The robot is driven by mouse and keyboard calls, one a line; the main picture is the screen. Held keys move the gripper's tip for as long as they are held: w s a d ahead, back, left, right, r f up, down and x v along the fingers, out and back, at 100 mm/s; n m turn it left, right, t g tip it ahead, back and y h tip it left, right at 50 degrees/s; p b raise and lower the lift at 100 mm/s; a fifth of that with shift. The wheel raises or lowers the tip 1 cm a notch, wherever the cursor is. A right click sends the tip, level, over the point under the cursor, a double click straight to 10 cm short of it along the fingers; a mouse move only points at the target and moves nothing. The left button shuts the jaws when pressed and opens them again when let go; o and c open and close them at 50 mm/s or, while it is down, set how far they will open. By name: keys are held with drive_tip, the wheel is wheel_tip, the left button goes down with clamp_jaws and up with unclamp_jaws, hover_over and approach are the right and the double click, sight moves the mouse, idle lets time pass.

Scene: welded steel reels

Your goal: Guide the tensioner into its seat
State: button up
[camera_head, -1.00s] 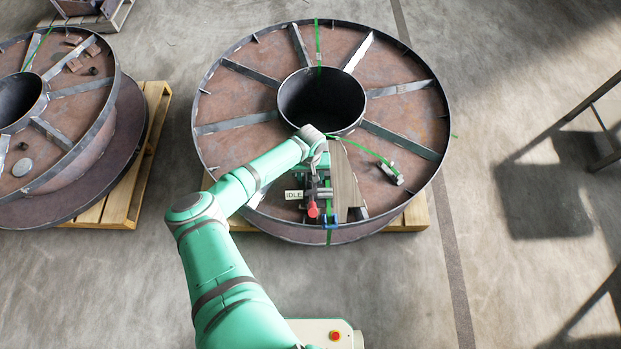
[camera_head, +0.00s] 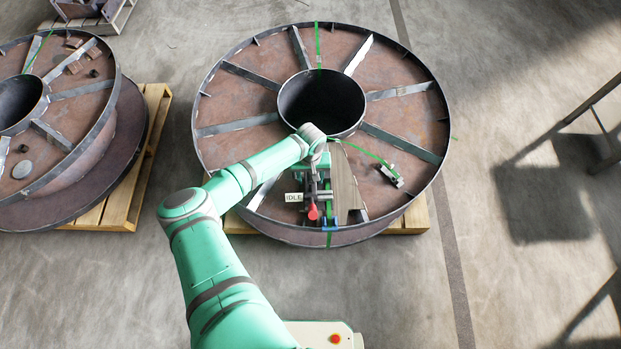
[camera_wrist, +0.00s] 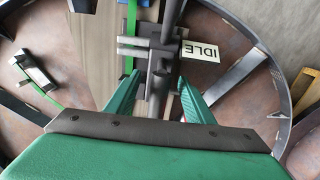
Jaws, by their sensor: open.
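The tensioner (camera_head: 314,193) is a dark metal tool with a red-ended part (camera_head: 313,211), near the front of the middle steel reel (camera_head: 240,105). A white tag reading IDLE (camera_head: 293,196) is beside it. In the wrist view the tensioner (camera_wrist: 160,55) lies ahead of and partly between my gripper's green fingers. My gripper (camera_wrist: 160,90) is open, with a finger on either side of a dark part of the tool; contact cannot be told. In the head view my wrist partly hides the tool. I cannot make out the seat for certain.
A grey-brown board (camera_head: 345,180) lies beside the tensioner. A green strap (camera_head: 355,148) runs to a small metal buckle (camera_head: 391,175) on the right. Steel ribs (camera_head: 400,142) and a raised rim edge the reel.

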drive_tip(key=shift+r, duration=0.25)
drive_tip(key=o, duration=0.6)
drive_tip(key=shift+f, duration=0.1)
drive_tip(key=o, duration=0.4)
drive_tip(key=shift+o, duration=0.4)
drive_tip(key=shift+o, duration=1.3)
